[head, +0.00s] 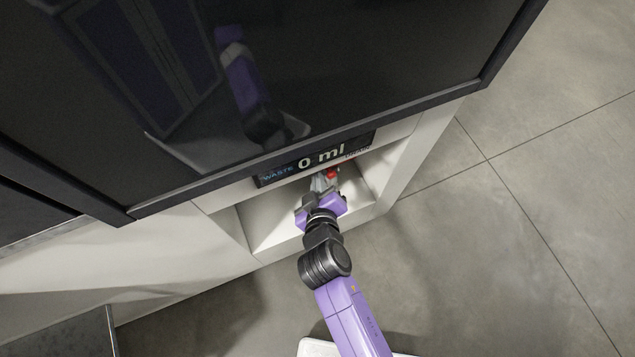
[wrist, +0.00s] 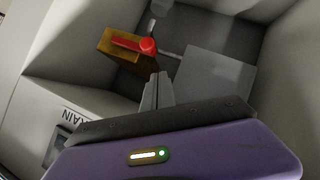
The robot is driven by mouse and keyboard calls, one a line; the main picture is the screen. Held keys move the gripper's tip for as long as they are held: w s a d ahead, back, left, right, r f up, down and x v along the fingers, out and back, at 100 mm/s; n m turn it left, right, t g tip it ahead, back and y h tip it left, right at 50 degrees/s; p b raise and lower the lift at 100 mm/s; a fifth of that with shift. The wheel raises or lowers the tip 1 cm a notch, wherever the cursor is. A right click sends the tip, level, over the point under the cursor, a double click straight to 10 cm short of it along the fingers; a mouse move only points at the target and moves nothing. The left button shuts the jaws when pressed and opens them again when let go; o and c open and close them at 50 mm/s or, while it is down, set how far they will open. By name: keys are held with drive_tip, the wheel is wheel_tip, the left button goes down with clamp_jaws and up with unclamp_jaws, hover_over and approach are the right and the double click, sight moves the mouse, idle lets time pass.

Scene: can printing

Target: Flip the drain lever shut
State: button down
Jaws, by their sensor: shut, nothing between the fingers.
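The drain lever shows in the wrist view as a red handle (wrist: 130,43) with a round red knob, lying along a brass-coloured valve body (wrist: 118,50). In the head view, a small red part of the lever (head: 331,174) shows just beyond my gripper (head: 324,184), under the display. In the wrist view my gripper (wrist: 157,78) has its fingers together and empty. The fingertips appear just below the red knob; whether they touch it I cannot tell. In the head view my gripper hides most of the valve.
The valve sits in a pale recess (head: 262,222) with walls on both sides. Above it a display (head: 316,160) reads "WASTE 0 ml", under a large dark glossy panel (head: 330,60). A label ending in "RAIN" (wrist: 75,117) shows in the wrist view. Open grey floor (head: 500,220) lies to the right.

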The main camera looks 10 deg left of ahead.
drive_tip(key=a+b+v, duration=0.1)
drive_tip(key=v, duration=0.9)
drive_tip(key=shift+s+f, duration=0.2)
drive_tip(key=shift+s, duration=0.2)
